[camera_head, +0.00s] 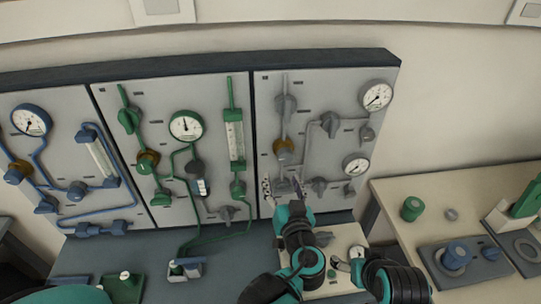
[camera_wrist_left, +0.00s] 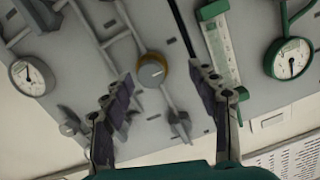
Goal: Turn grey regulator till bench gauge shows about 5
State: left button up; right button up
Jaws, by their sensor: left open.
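The grey regulator (camera_head: 284,148), a round grey knob with a brass-coloured collar, is on the right-hand grey panel. My left gripper (camera_head: 282,187) is open and empty just below it. In the left wrist view the regulator's knob (camera_wrist_left: 151,70) shows face-on between the spread fingers (camera_wrist_left: 160,76), beyond their tips, with no contact visible. The grey panel has an upper gauge (camera_head: 377,96) and a lower gauge (camera_head: 356,165); I cannot tell which is the bench gauge, and their numbers are too small to read. My right gripper (camera_head: 348,259) is low over the bench, its fingers apart.
Other grey valve handles (camera_head: 330,124) and pipes surround the regulator. Green (camera_head: 187,126) and blue (camera_head: 31,120) gauges are on the panels to the left. A side table (camera_head: 400,190) at the right carries a green cylinder (camera_head: 411,208) and other items.

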aim_at(286, 159)
pick_arm(q)
jog(key=shift+t, duration=0.6)
jog(key=w, duration=0.2)
jog(key=w+b, duration=0.1)
jog(key=w, duration=0.2)
jog(key=w+r, duration=0.1)
jog(key=w, duration=0.1)
jog(key=shift+w+d+r+b, duration=0.1)
jog(key=shift+w+d+b, duration=0.2)
jog(key=shift+w+d, duration=0.1)
jog(key=c, duration=1.2)
pick_arm(e)
jog(key=shift+w+a+f, duration=0.1)
jog(key=shift+a+f, duration=0.1)
jog(key=shift+f, duration=0.25)
jog(key=shift+w+a+f, duration=0.1)
jog(key=shift+a+f, duration=0.05)
jog(key=shift+f, duration=0.25)
